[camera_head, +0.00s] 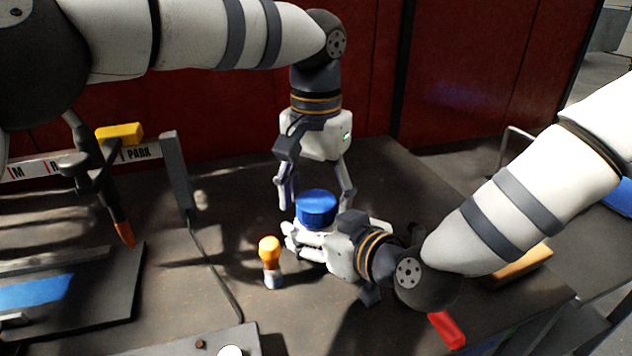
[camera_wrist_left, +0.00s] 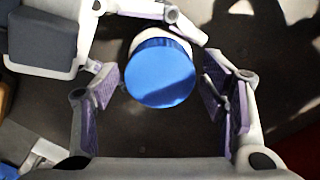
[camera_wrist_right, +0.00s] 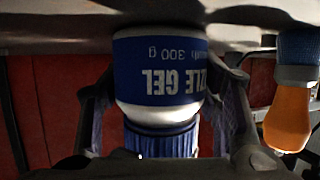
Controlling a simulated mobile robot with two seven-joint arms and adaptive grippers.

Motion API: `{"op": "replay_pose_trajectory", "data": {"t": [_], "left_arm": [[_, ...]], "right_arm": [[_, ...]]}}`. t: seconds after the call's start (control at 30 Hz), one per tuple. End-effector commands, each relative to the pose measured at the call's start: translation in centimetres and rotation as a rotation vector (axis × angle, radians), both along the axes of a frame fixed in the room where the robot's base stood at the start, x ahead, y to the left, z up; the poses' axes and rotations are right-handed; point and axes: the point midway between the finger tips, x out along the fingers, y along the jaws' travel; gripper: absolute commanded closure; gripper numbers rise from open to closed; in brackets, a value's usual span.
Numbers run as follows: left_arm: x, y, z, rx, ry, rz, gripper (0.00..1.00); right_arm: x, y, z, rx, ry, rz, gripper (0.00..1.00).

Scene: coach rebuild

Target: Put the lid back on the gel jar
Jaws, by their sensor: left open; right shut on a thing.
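The gel jar (camera_wrist_right: 160,68) is white with a blue label and appears upside down in the right wrist view. Its ribbed blue lid (camera_head: 316,207) sits on the jar's mouth; whether it is screwed tight cannot be told. The lid's round top also shows in the left wrist view (camera_wrist_left: 160,74). My right gripper (camera_head: 301,243) is shut on the jar from the side, low by the bench. My left gripper (camera_head: 317,204) is open and points down over the lid, one finger on each side. In the left wrist view, gaps show between its fingers and the lid.
A small orange-topped item (camera_head: 269,255) stands on the dark bench, left of my right gripper. A grey upright post (camera_head: 176,172) and an orange-tipped tool (camera_head: 124,234) are further left. A red item (camera_head: 447,329) and a tan block (camera_head: 520,266) lie right of my right wrist.

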Motion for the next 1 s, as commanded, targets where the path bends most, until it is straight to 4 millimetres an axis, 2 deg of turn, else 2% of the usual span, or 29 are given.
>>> {"op": "replay_pose_trajectory", "data": {"t": [0.23,0.4,0.47,0.73,0.77,0.8,0.87,1.0], "left_arm": [[0.01,0.0,-0.06,0.0,0.0,0.0,0.36],[0.02,0.0,-0.04,0.0,0.0,0.0,0.75],[0.03,0.01,-0.04,0.0,0.0,0.0,0.85],[0.03,0.02,-0.04,0.0,0.0,-0.005,0.85],[0.03,0.02,-0.04,0.0,0.0,-0.005,0.47],[0.03,0.02,-0.05,0.0,0.0,-0.005,0.38],[0.04,0.03,-0.04,0.0,0.0,-0.005,0.28],[0.03,0.02,-0.04,0.0,0.0,-0.005,0.28]], "right_arm": [[-0.03,-0.02,-0.11,-0.002,0.002,0.0,1.0],[-0.03,-0.01,-0.11,-0.001,0.002,0.0,1.0],[-0.03,-0.01,-0.11,-0.002,0.002,0.0,1.0],[-0.03,-0.01,-0.11,-0.001,0.002,0.001,1.0],[-0.03,-0.01,-0.11,-0.001,0.002,0.001,1.0],[-0.03,-0.01,-0.11,-0.001,0.002,0.001,1.0],[-0.03,-0.01,-0.11,-0.001,0.002,0.001,1.0],[-0.03,-0.01,-0.11,-0.001,0.002,0.001,1.0]]}}
